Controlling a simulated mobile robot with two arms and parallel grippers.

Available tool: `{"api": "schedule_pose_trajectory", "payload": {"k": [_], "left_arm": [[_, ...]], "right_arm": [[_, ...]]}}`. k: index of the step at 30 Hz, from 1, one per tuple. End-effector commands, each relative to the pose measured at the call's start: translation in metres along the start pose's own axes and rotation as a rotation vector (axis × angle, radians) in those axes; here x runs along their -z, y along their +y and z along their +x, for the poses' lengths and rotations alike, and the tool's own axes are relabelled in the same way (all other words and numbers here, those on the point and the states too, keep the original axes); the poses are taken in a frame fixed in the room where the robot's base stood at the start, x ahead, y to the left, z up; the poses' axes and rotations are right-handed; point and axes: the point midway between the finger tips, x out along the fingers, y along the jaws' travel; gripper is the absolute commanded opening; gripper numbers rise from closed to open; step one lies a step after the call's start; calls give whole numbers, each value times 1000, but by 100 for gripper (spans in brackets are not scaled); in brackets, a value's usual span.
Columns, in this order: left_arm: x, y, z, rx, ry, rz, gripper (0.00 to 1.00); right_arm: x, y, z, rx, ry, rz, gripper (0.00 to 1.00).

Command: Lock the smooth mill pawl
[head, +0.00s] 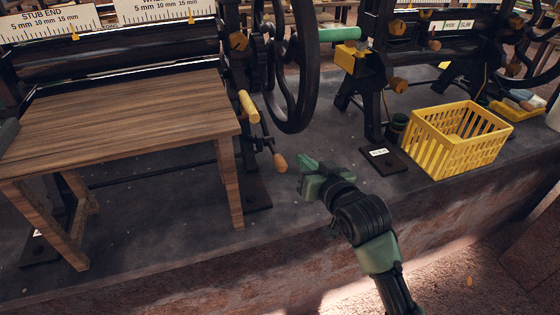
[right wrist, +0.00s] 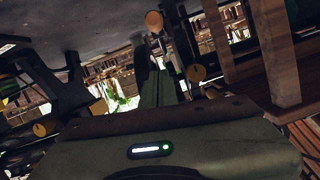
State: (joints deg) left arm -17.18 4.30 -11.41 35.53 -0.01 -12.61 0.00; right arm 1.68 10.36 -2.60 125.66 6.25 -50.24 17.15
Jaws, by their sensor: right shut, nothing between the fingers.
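My right gripper (head: 306,166) is shut and empty, just right of the left mill's side in the head view. Its green fingers (right wrist: 160,88) show in the right wrist view. On that mill's side is a lever with a wooden knob (head: 279,162), also seen in the right wrist view (right wrist: 154,20). The knob is close to the fingertips but looks apart from them. A yellow handle (head: 249,106) sits above it. I cannot tell which part is the pawl, or which mill is the smooth one. My left gripper is not in view.
A wooden table (head: 120,115) stands before the left mill. A large dark handwheel (head: 296,70) rises behind my gripper. A second mill (head: 375,75) stands at the right. A yellow crate (head: 458,138) and a dark labelled plate (head: 383,160) lie on the grey platform, which is clear around my gripper.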

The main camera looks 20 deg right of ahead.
Motion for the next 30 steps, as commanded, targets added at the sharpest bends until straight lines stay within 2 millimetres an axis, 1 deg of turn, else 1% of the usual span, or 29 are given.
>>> {"api": "schedule_pose_trajectory", "payload": {"k": [10,14,17,24,27,28,30], "left_arm": [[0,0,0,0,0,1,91],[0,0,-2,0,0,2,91],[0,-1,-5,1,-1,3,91],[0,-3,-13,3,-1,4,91],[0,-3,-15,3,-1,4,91],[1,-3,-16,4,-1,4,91],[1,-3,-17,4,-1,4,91]], "right_arm": [[1,0,1,0,2,0,0],[1,0,12,0,1,1,0],[2,0,28,0,1,1,0],[3,-1,80,0,1,0,0],[2,0,100,-1,0,0,0],[1,0,104,-1,-1,0,0],[-16,0,104,-1,-5,1,0]]}}
